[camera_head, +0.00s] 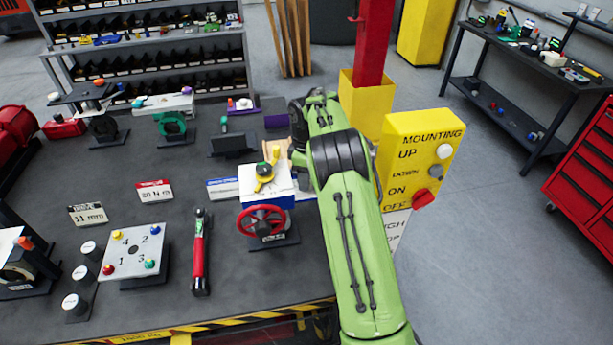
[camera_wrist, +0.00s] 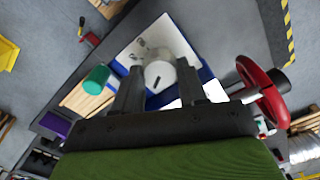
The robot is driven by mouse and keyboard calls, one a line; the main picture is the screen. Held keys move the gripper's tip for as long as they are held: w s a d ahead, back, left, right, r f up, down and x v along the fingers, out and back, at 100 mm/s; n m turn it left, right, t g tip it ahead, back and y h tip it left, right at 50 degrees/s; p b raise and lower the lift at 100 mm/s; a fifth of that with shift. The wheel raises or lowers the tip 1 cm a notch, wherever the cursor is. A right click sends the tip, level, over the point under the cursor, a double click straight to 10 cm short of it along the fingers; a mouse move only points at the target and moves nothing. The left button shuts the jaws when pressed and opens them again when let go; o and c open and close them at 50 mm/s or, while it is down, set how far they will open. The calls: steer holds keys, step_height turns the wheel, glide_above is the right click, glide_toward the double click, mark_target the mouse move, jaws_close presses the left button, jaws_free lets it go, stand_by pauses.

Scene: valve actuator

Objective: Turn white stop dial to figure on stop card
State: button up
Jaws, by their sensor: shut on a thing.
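The white stop dial (camera_wrist: 160,76), round with a dark slot mark on its face, sits on the white and blue actuator housing in the wrist view. My gripper (camera_wrist: 160,84) is shut on it, one finger on each side. In the head view the actuator (camera_head: 265,181) shows a yellow pointer on top and a red handwheel (camera_head: 262,221) in front; my arm hides the dial and gripper there. A card reading 11 mm (camera_head: 87,214) and a card reading 50 N m (camera_head: 155,191) stand on the bench. I cannot tell which is the stop card.
The red handwheel (camera_wrist: 265,92) is close to the right of my gripper in the wrist view. A green knob (camera_wrist: 97,78) is at its left. A red torque wrench (camera_head: 200,252) and a numbered plate (camera_head: 134,250) lie left of the actuator. A yellow mounting panel (camera_head: 415,160) stands right of my arm.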

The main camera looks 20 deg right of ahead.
steer(key=shift+w+r, duration=0.1)
steer(key=o, duration=1.1)
steer(key=shift+c, duration=0.2)
step_height(320, 180, up, 16)
steer(key=shift+f, duration=0.2)
